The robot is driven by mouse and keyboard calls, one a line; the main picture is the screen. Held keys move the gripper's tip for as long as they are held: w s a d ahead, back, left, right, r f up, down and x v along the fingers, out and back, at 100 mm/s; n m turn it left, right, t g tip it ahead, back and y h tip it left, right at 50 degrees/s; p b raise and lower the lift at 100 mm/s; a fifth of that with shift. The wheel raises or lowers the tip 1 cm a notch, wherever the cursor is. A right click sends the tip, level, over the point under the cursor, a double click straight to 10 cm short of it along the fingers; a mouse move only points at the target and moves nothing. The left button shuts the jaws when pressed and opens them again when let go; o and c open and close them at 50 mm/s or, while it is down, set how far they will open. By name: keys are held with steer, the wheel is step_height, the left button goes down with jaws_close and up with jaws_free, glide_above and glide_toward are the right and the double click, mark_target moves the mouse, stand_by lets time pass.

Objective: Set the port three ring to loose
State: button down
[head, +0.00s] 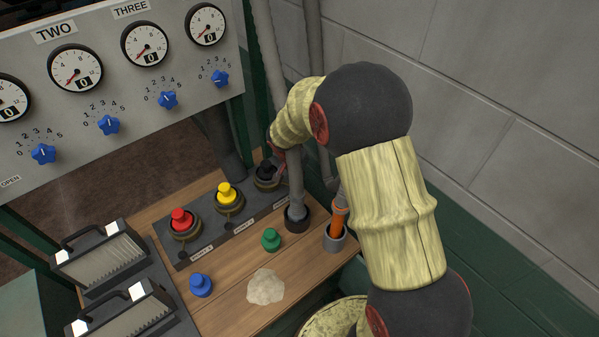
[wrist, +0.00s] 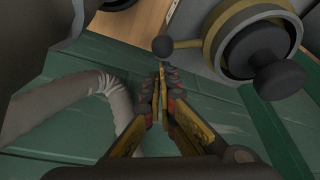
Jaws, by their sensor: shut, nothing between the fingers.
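The black-plugged port (head: 267,172) is at the right end of the dark port strip, beyond the red and yellow ones, and looks to be port three; its label is not legible. In the wrist view its brass ring (wrist: 216,44) surrounds the dark body under a black plug (wrist: 281,80). A lever with a dark ball end (wrist: 163,46) sticks out to the left from the ring. My gripper (wrist: 160,82) is shut and empty, its fingertips just below the ball; I cannot tell whether they touch. In the head view my arm's end partly hides this port.
The red-plugged port (head: 182,222) and yellow-plugged port (head: 228,198) stand to the left. Loose blue (head: 201,285) and green (head: 270,240) plugs and a pale heap (head: 266,287) are on the wooden bench. A grey upright pipe (head: 296,190) and an orange-handled tool (head: 338,220) stand close by.

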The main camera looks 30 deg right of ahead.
steer(key=shift+s+a+f+m+b, duration=0.1)
steer(key=shift+s+a+m+b, duration=0.25)
steer(key=shift+b, duration=0.75)
steer(key=s+a+m+b, duration=0.1)
steer(key=b, duration=0.1)
steer(key=m+g+b, duration=0.1)
steer(key=m+b, duration=0.1)
steer(key=shift+s+a+f+h, duration=0.2)
steer(key=shift+s+a+h, duration=0.1)
steer(key=shift+s+a, duration=0.1)
steer(key=s+a+m+g+b, duration=0.2)
steer(key=a+m, duration=0.5)
steer(key=shift+s+a+r+g, duration=0.2)
steer(key=shift+s+r+g, duration=0.05)
steer(key=shift+g, duration=0.05)
